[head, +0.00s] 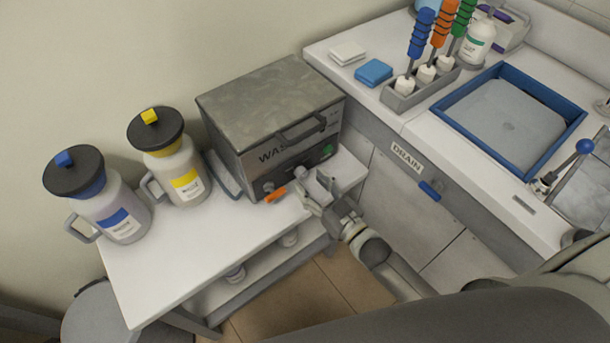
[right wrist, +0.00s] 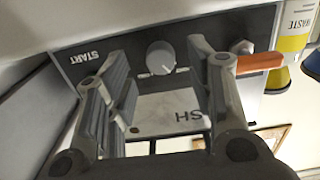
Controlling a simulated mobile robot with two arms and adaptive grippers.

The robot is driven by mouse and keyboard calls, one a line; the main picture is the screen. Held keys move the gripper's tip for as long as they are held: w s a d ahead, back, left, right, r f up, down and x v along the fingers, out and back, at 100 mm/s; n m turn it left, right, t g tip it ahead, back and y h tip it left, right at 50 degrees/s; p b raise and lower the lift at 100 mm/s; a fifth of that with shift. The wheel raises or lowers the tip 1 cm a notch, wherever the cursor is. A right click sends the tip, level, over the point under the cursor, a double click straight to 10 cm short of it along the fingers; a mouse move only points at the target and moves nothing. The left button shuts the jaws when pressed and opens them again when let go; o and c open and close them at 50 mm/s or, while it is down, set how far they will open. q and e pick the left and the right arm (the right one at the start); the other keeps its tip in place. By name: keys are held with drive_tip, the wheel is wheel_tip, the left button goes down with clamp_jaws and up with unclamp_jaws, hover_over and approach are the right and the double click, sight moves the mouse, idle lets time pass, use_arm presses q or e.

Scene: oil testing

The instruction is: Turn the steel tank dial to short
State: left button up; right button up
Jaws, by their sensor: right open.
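The steel tank (head: 235,112) is a grey box with a closed lid, standing on the white bench. The dial (right wrist: 160,57) is a round grey knob with a light mark. It sits on the dark front panel (right wrist: 75,67) beside the START lettering. My right gripper (head: 315,184) is in front of the tank's front face. In the right wrist view my right gripper (right wrist: 160,72) is open, with one finger on each side of the dial. I cannot tell whether they touch it. The dial is not clear in the head view. My left gripper is not in view.
An orange lever (head: 275,195) sticks out low on the tank's front; it also shows in the right wrist view (right wrist: 258,63). A blue-labelled jug (head: 115,215) and a yellow-labelled jug (head: 180,175) stand left. The counter (head: 335,70) with a blue-rimmed tray (head: 440,113) is right.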

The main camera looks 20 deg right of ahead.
sight(304, 176)
drive_tip(key=shift+x, duration=1.7)
drive_tip(key=shift+c, duration=0.3)
drive_tip(key=c, duration=1)
drive_tip(key=shift+n, duration=1.5)
drive_tip(key=o, duration=1.1)
drive_tip(key=shift+c, duration=0.2)
drive_tip(key=shift+s+d, duration=0.1)
drive_tip(key=v, duration=1.1)
drive_tip(key=shift+s, duration=0.4)
drive_tip(key=shift+d, duration=0.1)
